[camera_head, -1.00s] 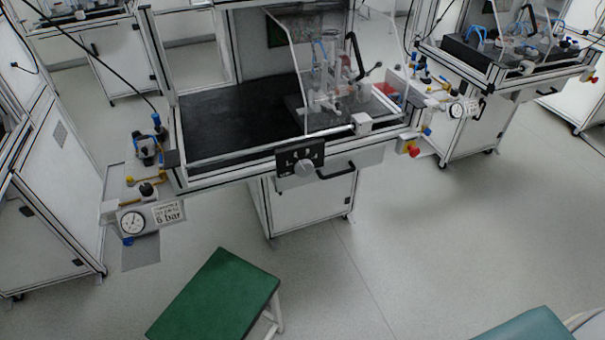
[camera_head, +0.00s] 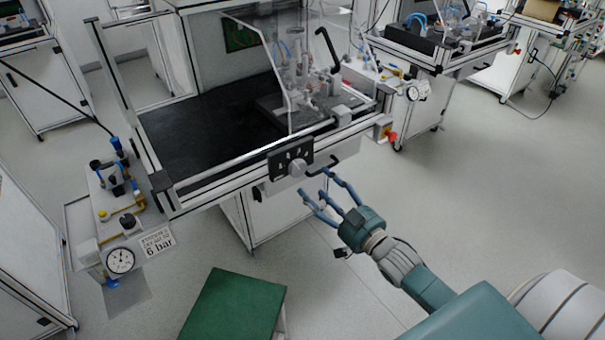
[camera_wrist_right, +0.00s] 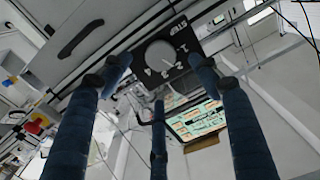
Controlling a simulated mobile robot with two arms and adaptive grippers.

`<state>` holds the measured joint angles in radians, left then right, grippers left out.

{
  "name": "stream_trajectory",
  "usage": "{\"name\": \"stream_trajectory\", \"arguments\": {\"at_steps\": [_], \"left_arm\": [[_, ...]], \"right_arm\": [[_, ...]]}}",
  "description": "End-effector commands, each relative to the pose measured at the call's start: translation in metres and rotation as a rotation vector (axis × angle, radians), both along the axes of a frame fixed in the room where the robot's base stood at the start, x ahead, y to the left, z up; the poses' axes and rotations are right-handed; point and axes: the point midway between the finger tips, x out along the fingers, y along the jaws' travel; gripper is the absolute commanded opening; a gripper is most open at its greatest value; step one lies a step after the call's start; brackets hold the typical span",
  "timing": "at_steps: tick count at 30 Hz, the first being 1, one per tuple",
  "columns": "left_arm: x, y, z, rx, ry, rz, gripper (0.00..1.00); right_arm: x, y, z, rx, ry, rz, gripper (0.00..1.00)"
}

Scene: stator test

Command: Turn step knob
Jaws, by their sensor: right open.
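The step knob (camera_head: 297,168) is a round grey dial on a black panel (camera_head: 278,164) at the front edge of the workbench. In the right wrist view the knob (camera_wrist_right: 160,56) is at the upper middle, with white numbers on its panel (camera_wrist_right: 188,60). My right gripper (camera_head: 325,184) has its blue fingers spread, empty, just right of and below the knob in the head view. In the wrist view its fingers (camera_wrist_right: 158,76) point toward the knob, which appears between the two upper fingertips. Contact is not evident. My left gripper is not in view.
A black handle (camera_head: 322,165) sits right of the panel. A green-topped stool (camera_head: 235,305) stands on the floor below. A gauge unit marked 6 bar (camera_head: 120,261) is at the left. A red knob (camera_head: 389,136) is at the bench's right corner.

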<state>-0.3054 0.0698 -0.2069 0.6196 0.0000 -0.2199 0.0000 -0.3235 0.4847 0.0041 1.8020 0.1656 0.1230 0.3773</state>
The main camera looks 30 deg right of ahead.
Motion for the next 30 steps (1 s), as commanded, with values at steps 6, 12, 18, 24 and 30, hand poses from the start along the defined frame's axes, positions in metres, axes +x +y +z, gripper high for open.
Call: {"name": "stream_trajectory", "arguments": {"at_steps": [6, 12, 18, 24, 30], "left_arm": [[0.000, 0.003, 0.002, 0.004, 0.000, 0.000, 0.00], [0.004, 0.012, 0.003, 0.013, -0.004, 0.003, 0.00], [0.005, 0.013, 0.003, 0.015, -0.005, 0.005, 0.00], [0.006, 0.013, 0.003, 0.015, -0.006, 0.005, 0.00], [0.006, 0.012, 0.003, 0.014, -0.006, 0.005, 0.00]], "right_arm": [[0.043, 0.006, 0.001, -0.001, -0.001, 0.000, 0.62], [0.065, 0.009, -0.001, 0.000, 0.002, -0.001, 0.62], [0.071, 0.010, -0.001, 0.000, 0.003, 0.000, 0.62], [0.071, 0.010, -0.001, 0.000, 0.003, 0.000, 0.58], [0.071, 0.010, -0.001, 0.000, 0.003, 0.000, 0.18]]}}
